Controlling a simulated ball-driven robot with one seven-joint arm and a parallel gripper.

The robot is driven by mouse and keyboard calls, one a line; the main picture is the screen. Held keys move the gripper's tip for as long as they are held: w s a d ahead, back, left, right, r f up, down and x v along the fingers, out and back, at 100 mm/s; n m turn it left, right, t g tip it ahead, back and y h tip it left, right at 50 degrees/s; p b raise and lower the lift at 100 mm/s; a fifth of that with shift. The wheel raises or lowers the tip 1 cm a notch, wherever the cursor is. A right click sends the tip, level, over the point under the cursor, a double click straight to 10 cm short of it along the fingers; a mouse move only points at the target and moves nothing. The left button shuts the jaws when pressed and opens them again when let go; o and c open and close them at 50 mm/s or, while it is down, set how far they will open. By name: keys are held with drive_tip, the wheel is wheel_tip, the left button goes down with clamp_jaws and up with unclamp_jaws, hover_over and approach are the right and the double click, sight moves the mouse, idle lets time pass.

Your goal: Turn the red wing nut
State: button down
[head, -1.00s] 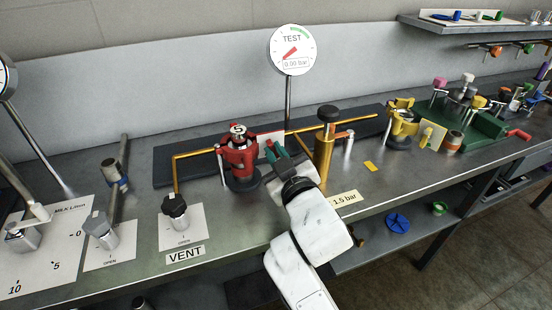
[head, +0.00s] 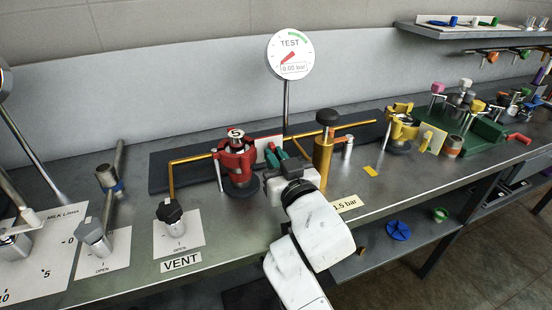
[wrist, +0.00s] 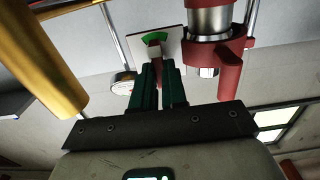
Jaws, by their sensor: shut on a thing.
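The red clamp (head: 237,160) stands upright on the bench in the head view, with a white plate (head: 266,151) at its right side. In the wrist view the clamp's red body (wrist: 230,70) is at the upper right, and the plate with a green arc (wrist: 172,34) is straight ahead. My gripper (head: 276,150) has green fingers and is beside the plate. In the wrist view its fingertips (wrist: 158,66) are shut on the red wing nut (wrist: 154,40), in front of the plate. The fingers hide much of the nut.
A gold post (head: 323,160) with a black knob stands close right of my gripper; it also shows in the wrist view (wrist: 45,55). A round TEST gauge (head: 290,54) reads 0.00 bar. A black VENT knob (head: 169,211) is at the left. A yellow clamp (head: 399,125) stands further right.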

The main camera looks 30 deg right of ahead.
drive_tip(key=shift+f, duration=0.1)
drive_tip(key=c, duration=1.2)
unclamp_jaws()
drive_tip(key=shift+o, duration=0.2)
drive_tip(key=s+a, duration=0.1)
drive_tip(key=s, duration=0.9)
drive_tip(key=shift+s, duration=0.4)
